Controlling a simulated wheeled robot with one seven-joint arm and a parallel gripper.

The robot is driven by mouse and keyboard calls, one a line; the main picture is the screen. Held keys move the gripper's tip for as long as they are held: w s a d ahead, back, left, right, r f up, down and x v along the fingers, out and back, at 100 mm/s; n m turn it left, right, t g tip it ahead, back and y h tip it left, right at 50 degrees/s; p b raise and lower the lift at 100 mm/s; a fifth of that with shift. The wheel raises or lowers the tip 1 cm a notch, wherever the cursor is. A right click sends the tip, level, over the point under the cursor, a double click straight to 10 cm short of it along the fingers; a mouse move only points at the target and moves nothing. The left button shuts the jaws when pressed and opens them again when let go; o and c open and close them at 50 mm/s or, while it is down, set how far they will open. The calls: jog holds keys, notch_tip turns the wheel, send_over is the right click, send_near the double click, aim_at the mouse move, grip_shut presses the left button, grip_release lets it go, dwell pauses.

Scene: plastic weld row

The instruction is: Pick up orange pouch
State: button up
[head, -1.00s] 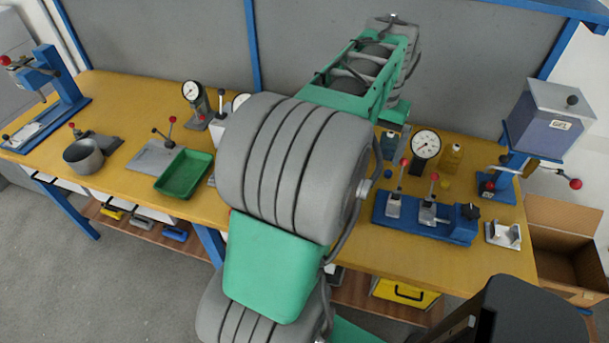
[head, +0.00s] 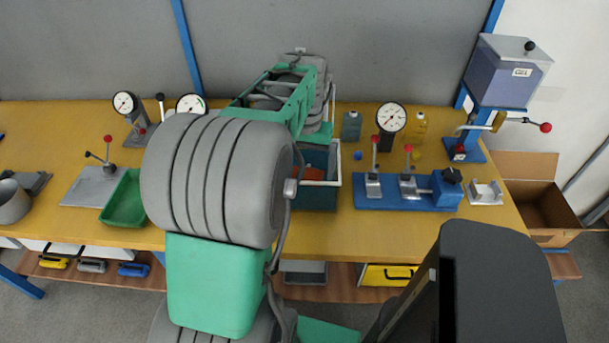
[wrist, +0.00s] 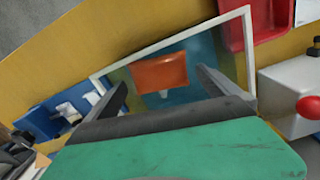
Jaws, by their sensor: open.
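The orange pouch (wrist: 158,73) lies inside a white-rimmed bin (wrist: 122,64) in the wrist view. My gripper (wrist: 165,88) is open and empty, with one dark finger on each side of the pouch in the picture. I cannot tell how far above the pouch the fingers are. In the head view the teal bin (head: 318,197) stands on the bench, partly hidden by my arm. A small brownish-orange patch shows inside it, too little to be sure it is the pouch. My gripper is hidden behind my arm there.
A blue clamp fixture (head: 405,200) with red-knobbed levers stands right of the bin. A green tray (head: 124,203) is to the left. A red tray (wrist: 271,22) and a red knob (wrist: 310,106) are close by in the wrist view. Gauges and bottles stand behind.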

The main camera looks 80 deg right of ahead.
jog(key=shift+f, duration=0.85)
jog(key=shift+r, duration=0.1)
jog(key=c, duration=1.4)
